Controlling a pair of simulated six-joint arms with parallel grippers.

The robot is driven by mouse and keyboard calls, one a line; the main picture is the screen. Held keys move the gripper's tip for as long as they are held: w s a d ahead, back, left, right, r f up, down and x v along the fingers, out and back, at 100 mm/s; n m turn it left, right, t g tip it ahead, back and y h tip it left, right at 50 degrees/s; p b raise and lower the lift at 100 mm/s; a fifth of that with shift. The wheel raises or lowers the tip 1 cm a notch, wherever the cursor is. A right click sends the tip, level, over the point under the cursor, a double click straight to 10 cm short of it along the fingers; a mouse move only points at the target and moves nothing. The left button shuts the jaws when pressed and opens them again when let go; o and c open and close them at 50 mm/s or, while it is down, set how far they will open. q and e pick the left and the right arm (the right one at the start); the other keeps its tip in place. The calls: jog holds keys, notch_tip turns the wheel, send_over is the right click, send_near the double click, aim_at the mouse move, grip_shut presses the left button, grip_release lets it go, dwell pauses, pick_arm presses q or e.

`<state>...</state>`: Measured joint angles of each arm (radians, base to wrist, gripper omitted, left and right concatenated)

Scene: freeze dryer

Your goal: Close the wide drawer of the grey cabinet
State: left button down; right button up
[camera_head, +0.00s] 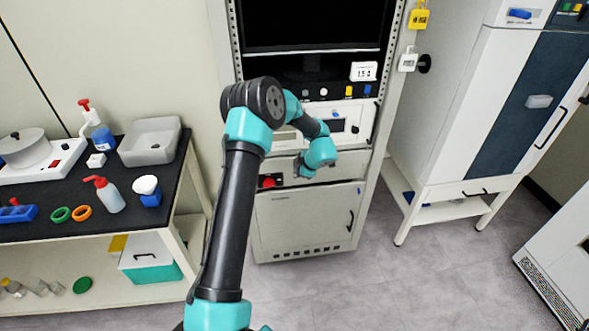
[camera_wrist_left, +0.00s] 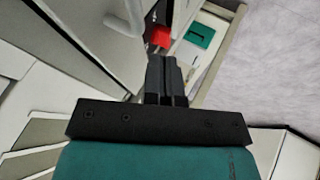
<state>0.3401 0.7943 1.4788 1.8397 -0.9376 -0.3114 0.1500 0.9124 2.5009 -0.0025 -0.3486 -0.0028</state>
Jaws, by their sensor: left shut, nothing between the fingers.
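The grey cabinet (camera_head: 305,218) is a tall rack against the wall, with a closed-looking lower door. Its wide drawer (camera_head: 350,163) appears as a pale front band above that door, partly hidden behind my left wrist. I cannot tell how far out it stands. My left gripper (camera_head: 304,168) is in front of this band, near the red button (camera_head: 268,182). In the left wrist view, my left gripper (camera_wrist_left: 166,62) has its fingers together and empty, pointing toward the red button (camera_wrist_left: 159,37). Contact with the cabinet cannot be told. My right gripper is out of view.
A black-topped bench (camera_head: 160,184) with bottles, a grey basin (camera_head: 150,142) and coloured rings stands at the left. A tall white cabinet (camera_head: 448,110) stands at the right, and another white unit (camera_head: 562,262) is at the lower right. Floor before the grey cabinet is clear.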

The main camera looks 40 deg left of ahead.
pick_arm(q)
jog(key=v, duration=0.8)
jog(key=shift+d+f, duration=0.1)
jog(key=s+d+f+m+t+h, duration=0.25)
jog(key=s+d+f+m, duration=0.2)
jog(key=f+m, duration=0.25)
jog(key=s+d+f+m+t+h, duration=0.1)
jog(key=s+d+f+m+t, duration=0.3)
jog(key=f+m, duration=0.35)
jog(key=s+d+f+m+g+h, duration=0.3)
jog(key=s+d+m+h, duration=0.1)
jog(key=s+d, duration=0.3)
jog(key=s+d+f+m+g+h, duration=0.3)
jog(key=s+d+m, duration=0.3)
jog(key=s, duration=0.5)
jog(key=shift+d+h, duration=0.45)
jog(key=shift+d, duration=0.55)
jog(key=shift+s, duration=0.15)
